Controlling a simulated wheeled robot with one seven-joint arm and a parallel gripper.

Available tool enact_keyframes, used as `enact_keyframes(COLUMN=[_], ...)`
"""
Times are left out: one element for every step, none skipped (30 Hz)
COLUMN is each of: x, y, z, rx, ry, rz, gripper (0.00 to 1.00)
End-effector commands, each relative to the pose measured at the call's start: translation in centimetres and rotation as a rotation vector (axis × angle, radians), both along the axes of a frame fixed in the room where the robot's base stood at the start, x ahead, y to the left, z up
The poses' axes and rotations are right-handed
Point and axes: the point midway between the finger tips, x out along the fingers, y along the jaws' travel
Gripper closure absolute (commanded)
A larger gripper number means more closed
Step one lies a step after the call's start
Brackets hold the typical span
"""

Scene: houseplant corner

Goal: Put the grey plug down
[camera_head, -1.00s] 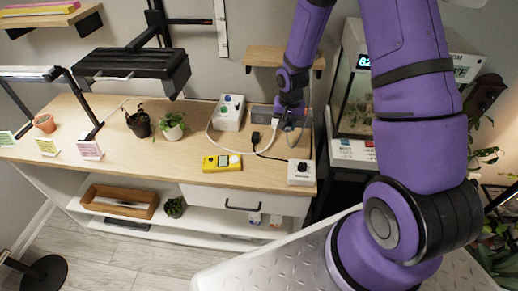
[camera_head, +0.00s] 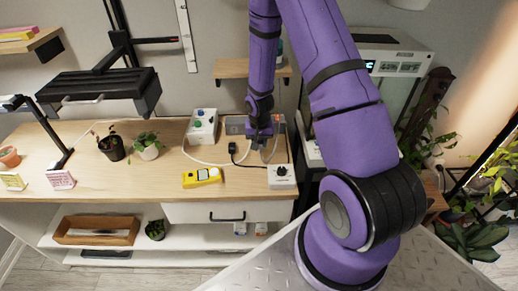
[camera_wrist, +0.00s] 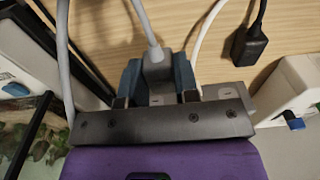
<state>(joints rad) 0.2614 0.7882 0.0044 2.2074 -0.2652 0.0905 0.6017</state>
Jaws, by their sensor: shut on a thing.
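My gripper (camera_head: 260,138) is over the back right of the wooden desk, at the grey power strip (camera_head: 235,125). In the wrist view its two dark blue fingers (camera_wrist: 158,80) are shut on the sides of the grey plug (camera_wrist: 156,70). A thick grey cable (camera_wrist: 143,20) runs from the plug toward the top of that view. Light grey socket faces (camera_wrist: 194,94) show just below the plug, partly hidden by my gripper's dark bar. I cannot tell whether the plug touches the strip. In the head view my gripper hides the plug.
A black plug (camera_head: 232,148) lies on the desk (camera_head: 130,180) left of my gripper. White boxes with buttons (camera_head: 202,125) and a knob (camera_head: 282,175) stand nearby. A yellow meter (camera_head: 202,177) lies in front. A white cable (camera_wrist: 206,30) passes close to the fingers.

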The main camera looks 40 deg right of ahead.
Motion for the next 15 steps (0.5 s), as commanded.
enact_keyframes(x=[-0.1, -0.1, -0.1, -0.1, -0.1, -0.1, -0.1, -0.1, 0.0, 0.0, 0.0, 0.0, 0.0, 0.0, 0.0], y=[0.0, 0.0, 0.1, 0.1, 0.1, 0.1, 0.1, 0.0, 0.0, 0.0, 0.0, 0.0, 0.0, 0.0, 0.0], z=[-0.7, -1.1, -1.7, -2.1, -2.5, -2.9, -3.1, -3.2, -3.2, -3.2, -3.2, -3.2, -3.2, -3.2, -3.2], rx=[0.001, 0.001, 0.0, 0.001, 0.001, 0.001, 0.001, 0.0, 0.0, 0.001, 0.0, 0.001, 0.001, 0.001, 0.001], ry=[0.003, 0.003, 0.005, 0.003, 0.003, 0.004, 0.003, 0.002, 0.001, 0.001, 0.0, 0.001, 0.001, 0.001, 0.001], rz=[0.001, 0.001, 0.002, 0.003, 0.003, 0.003, 0.002, 0.002, 0.002, 0.001, 0.001, 0.001, 0.001, 0.001, 0.001], gripper=[1.0, 1.0, 1.0, 1.0, 1.0, 1.0, 1.0, 1.0, 1.0, 1.0, 1.0, 1.0, 1.0, 1.0, 1.0])
